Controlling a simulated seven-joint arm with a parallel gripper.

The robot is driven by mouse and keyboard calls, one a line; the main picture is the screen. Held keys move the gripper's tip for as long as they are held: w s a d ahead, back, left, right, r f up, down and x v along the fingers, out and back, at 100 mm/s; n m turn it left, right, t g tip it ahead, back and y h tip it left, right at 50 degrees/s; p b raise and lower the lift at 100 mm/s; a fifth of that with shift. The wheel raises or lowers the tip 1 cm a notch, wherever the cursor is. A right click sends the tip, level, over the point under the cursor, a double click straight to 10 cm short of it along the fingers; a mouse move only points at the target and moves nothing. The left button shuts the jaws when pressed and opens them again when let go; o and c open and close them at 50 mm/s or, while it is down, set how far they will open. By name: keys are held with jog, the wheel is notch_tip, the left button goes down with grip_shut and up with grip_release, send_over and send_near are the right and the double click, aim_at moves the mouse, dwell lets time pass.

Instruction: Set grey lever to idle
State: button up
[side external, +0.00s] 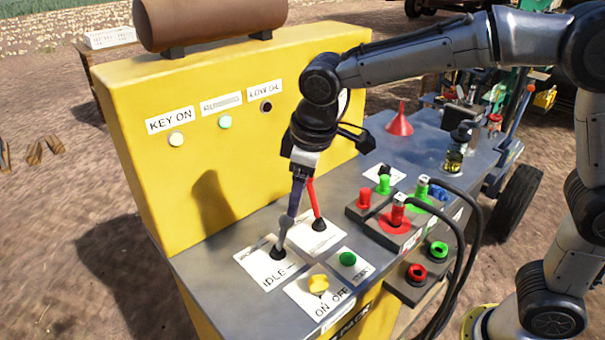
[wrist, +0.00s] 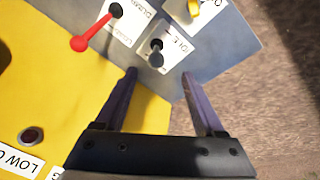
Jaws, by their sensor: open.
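The grey lever (side external: 284,228) rises from a black boot on a white plate marked IDLE (side external: 275,275), on the grey panel top. My gripper (side external: 295,205) points down at it, with its dark fingers close to the lever's upper end. In the wrist view, the grey lever's rounded end (wrist: 156,59) shows between the tips of my open gripper (wrist: 160,73), with space on both sides. Nothing is held. In the side view the fingers overlap each other and partly cover the lever's top, so contact cannot be told there.
A red lever (side external: 315,203) stands just beside and behind the grey one; it also shows in the wrist view (wrist: 80,43). A yellow knob (side external: 318,284) and green button (side external: 347,259) sit in front. A yellow upright panel (side external: 220,150) rises behind. Cables and sockets lie to the right.

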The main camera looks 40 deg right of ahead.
jog(key=shift+v, duration=2.3)
jog(key=s+d+r+m+t, duration=0.25)
jog(key=s+d+r, duration=0.35)
jog(key=s+d, duration=0.4)
jog(key=s+d+f+m, duration=0.2)
jog(key=s+f, duration=0.2)
jog(key=s, duration=0.2)
jog(key=s+d+f+m, duration=0.2)
jog(key=s+f, duration=0.3)
jog(key=s, duration=0.1)
jog(key=shift+s+d, duration=0.2)
jog(key=shift+d, duration=0.1)
jog(key=shift+m, duration=0.25)
